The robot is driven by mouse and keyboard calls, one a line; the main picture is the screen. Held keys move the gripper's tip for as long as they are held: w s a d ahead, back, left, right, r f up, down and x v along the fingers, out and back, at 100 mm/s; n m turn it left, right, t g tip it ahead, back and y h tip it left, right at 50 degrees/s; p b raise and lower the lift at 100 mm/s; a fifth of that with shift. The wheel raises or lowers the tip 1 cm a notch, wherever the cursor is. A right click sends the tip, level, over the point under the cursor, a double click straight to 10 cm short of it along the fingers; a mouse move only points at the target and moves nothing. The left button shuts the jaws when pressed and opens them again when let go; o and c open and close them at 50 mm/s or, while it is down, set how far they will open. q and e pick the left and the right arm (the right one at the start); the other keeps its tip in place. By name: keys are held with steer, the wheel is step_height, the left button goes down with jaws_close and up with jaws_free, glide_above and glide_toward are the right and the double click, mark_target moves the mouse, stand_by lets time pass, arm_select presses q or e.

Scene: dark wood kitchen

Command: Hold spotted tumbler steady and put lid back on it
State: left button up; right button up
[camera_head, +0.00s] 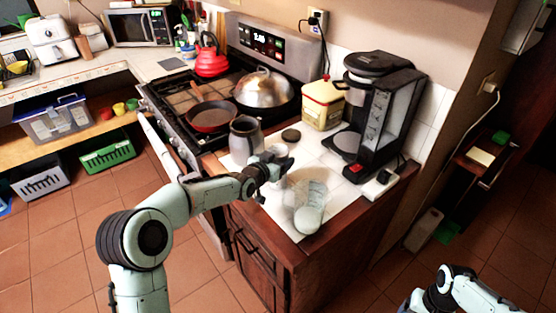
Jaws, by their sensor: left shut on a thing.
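My left gripper (280,164) is over the white counter top. It is shut on a small pale cup-like thing (276,181), probably the spotted tumbler. The gripper hides much of it, and its spots are too small to make out. A flat dark round disc (291,135), probably the lid, lies on the counter just behind the gripper, apart from it. My right arm shows at the lower right, but its gripper is not in view.
A dark grey jar (246,138) stands left of the gripper. A yellow canister (322,105) and black coffee maker (385,115) stand behind. The stove (190,98) with pans is at left.

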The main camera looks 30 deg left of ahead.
stand_by(0.3)
arm_select(q)
steer(key=shift+f, duration=0.1)
steer(key=o, duration=1.5)
steer(key=shift+r, duration=0.25)
steer(key=v, duration=1.2)
steer(key=shift+f, duration=0.15)
